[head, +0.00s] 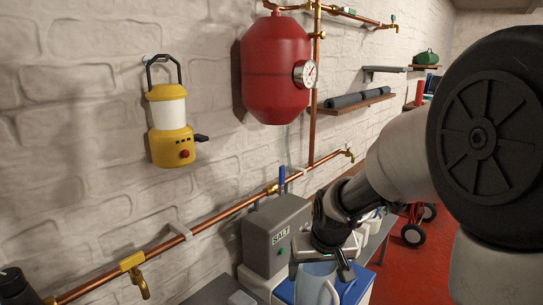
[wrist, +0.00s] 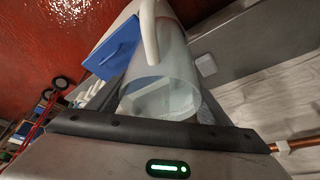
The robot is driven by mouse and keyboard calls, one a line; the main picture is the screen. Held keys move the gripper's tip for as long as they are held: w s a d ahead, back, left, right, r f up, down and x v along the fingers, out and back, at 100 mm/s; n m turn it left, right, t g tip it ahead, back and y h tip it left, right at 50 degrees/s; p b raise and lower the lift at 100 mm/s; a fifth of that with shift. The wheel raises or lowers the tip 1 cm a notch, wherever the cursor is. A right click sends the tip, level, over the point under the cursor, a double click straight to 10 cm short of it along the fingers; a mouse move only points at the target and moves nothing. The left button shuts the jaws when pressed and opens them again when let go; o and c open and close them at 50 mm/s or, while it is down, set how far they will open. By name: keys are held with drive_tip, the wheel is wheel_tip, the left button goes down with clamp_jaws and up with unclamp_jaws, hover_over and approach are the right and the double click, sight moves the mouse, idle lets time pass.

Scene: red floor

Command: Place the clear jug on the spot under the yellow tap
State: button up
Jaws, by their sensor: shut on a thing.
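The clear jug (head: 315,278), with a pale handle, is at the bottom of the head view, in front of the grey SALT box. My gripper (head: 340,268) is shut on the jug near its top. In the wrist view the clear jug (wrist: 168,85) fills the middle, its handle toward the top; the exact finger contact is hidden. The yellow tap (head: 137,279) is on the copper pipe at the lower left, well to the left of the jug. The spot under it is out of view below the picture edge.
The grey SALT box (head: 275,235) stands on the bench between the jug and the wall. A tap with a blue lever (head: 282,180) is above it. A dark object (head: 14,286) is at the lower left. A yellow lantern (head: 171,125) and red tank (head: 275,70) hang on the wall.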

sight(336, 265)
drive_tip(key=shift+m, duration=0.5)
drive_tip(key=s+d, duration=0.1)
drive_tip(key=d+r+p, duration=0.1)
drive_tip(key=s+d, duration=0.1)
drive_tip(key=d, duration=0.1)
drive_tip(key=shift+s+r, duration=0.2)
drive_tip(key=shift+s, duration=0.1)
drive_tip(key=p, duration=0.2)
drive_tip(key=shift+r+p, duration=0.3)
drive_tip(key=shift+p, duration=0.05)
drive_tip(key=p+v, duration=0.3)
drive_tip(key=p, duration=0.5)
drive_tip(key=shift+w+a+r, duration=0.1)
drive_tip(key=shift+r, duration=0.1)
drive_tip(key=s+p, duration=0.1)
drive_tip(key=p, duration=0.2)
drive_tip(key=shift+r+p, duration=0.35)
drive_tip(key=shift+f, duration=0.1)
drive_tip(key=shift+a, duration=0.2)
